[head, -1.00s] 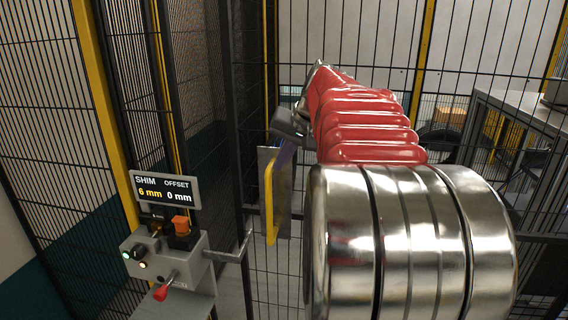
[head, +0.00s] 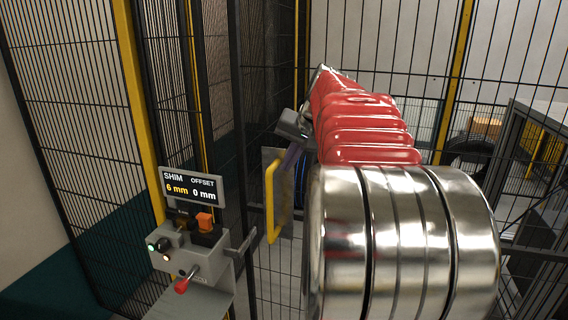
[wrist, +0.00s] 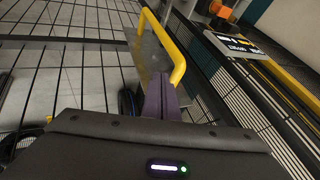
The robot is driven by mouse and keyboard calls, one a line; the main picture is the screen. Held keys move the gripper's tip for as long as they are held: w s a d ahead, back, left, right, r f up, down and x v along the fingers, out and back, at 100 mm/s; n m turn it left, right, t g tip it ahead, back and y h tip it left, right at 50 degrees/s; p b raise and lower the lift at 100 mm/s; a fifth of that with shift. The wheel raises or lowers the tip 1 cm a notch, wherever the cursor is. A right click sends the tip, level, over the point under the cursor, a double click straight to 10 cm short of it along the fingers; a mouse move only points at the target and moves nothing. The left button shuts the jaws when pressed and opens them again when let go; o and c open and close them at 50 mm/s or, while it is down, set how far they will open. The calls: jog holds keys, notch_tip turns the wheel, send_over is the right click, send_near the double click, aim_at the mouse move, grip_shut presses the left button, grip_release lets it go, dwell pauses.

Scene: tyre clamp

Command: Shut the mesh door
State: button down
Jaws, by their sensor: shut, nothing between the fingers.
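The mesh door (head: 262,262) is a black wire panel in the middle of the head view, partly hidden behind my arm. A metal plate with a yellow handle (head: 270,203) is on it, just left of my arm. In the wrist view the yellow handle (wrist: 178,62) arches around the tips of my gripper (wrist: 160,82). Its purple fingers are together and empty, beside the handle bar and in front of the plate; I cannot tell whether they touch. In the head view my gripper (head: 291,160) is partly hidden by its own wrist.
A grey control box (head: 185,250) with a red-knobbed lever and an arm reaching right stands left of the handle. Its display (head: 190,187) reads SHIM 6 mm, OFFSET 0 mm. Mesh fencing with yellow posts (head: 140,115) surrounds the area.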

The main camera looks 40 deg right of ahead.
jog(key=s+d+v, duration=0.1)
jog(key=v, duration=1)
jog(key=shift+s, duration=0.15)
jog(key=shift+f, duration=0.15)
